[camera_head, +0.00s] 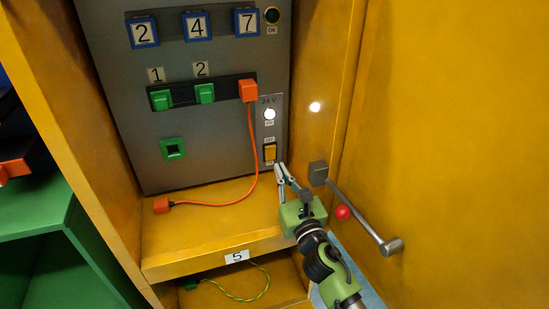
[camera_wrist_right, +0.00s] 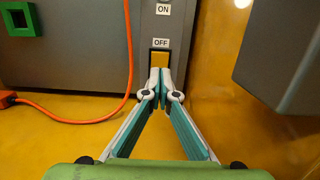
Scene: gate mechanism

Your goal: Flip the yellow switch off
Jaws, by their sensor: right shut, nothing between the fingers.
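The yellow switch (camera_head: 270,152) sits low on the right side of the grey panel, in a light plate under a lit white lamp (camera_head: 269,114). In the right wrist view the yellow switch (camera_wrist_right: 159,58) shows just below the OFF label (camera_wrist_right: 161,43), with its lower part hidden by the fingertips. My right gripper (camera_head: 281,170) is shut and empty, its tips just below and in front of the switch. In the wrist view the right gripper (camera_wrist_right: 160,72) overlaps the switch; I cannot tell whether it touches. My left gripper is not in view.
An orange cable (camera_head: 252,145) runs from a plug on the panel to an orange connector (camera_head: 161,205) on the yellow shelf (camera_head: 215,230). A door handle bar (camera_head: 365,222) with a grey block (camera_head: 318,173) stands right of my gripper. Yellow walls flank the panel.

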